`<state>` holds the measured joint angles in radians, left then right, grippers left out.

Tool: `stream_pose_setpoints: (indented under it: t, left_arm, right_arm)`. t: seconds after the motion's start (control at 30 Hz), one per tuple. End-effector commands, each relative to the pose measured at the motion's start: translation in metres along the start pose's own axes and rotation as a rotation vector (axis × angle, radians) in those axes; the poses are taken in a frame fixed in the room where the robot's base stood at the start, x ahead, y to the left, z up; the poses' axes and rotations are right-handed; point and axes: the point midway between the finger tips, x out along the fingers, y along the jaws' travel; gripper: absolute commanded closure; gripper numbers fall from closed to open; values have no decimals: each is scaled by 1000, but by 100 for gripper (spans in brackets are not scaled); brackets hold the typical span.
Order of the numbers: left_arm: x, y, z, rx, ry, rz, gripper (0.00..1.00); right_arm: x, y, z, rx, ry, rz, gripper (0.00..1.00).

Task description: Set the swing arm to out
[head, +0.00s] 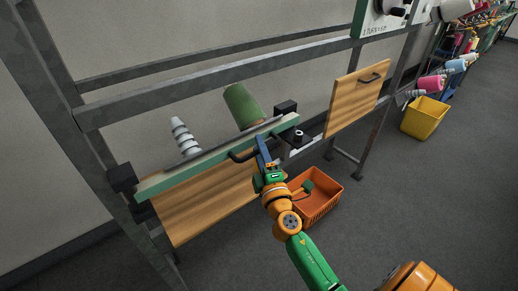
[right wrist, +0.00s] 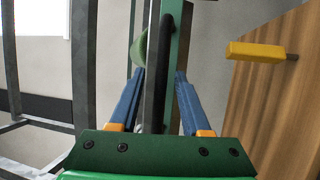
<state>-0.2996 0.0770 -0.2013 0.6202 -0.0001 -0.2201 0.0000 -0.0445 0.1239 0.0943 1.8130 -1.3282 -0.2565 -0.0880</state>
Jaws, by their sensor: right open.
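A long pale green bar (head: 222,155) runs slantwise across the grey frame, with a curved black handle (head: 243,156) on its front; I cannot tell for sure that this is the swing arm. My right gripper (head: 262,142) is at the bar beside the handle. In the right wrist view the open blue fingers of my right gripper (right wrist: 158,85) stand on either side of a dark green bar and a black rod (right wrist: 168,70). Whether they touch is unclear. My left gripper is not in view.
A wooden panel (head: 200,208) hangs below the bar, another with a handle (head: 356,98) to the right. A green cone (head: 242,105) and a striped cone (head: 184,137) stand behind the bar.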

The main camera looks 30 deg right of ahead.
Motion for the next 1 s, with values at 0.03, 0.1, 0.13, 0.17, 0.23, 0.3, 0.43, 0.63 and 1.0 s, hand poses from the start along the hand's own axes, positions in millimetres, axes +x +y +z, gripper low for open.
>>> stream_pose_setpoints:
  t: [0.03,0.1,0.13,0.17,0.23,0.3,0.43,0.63,1.0]
  left_arm:
    - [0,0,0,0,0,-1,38]
    - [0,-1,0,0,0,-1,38]
    - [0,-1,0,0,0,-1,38]
    - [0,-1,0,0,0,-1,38]
    - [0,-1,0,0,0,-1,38]
    - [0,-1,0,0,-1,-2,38]
    - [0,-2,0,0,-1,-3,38]
    - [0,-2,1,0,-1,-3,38]
    - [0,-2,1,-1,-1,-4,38]
  right_arm:
    - [0,0,0,0,0,0,55]
    - [0,0,0,0,0,0,74]
    - [0,0,0,0,0,0,82]
    - [0,0,0,0,0,0,91]
    - [0,0,0,0,0,-1,100]
    - [0,0,0,0,0,-1,100]
    - [0,0,0,1,0,-1,100]
    - [0,0,0,1,1,-1,100]
    - [-1,-1,-1,1,2,-2,100]
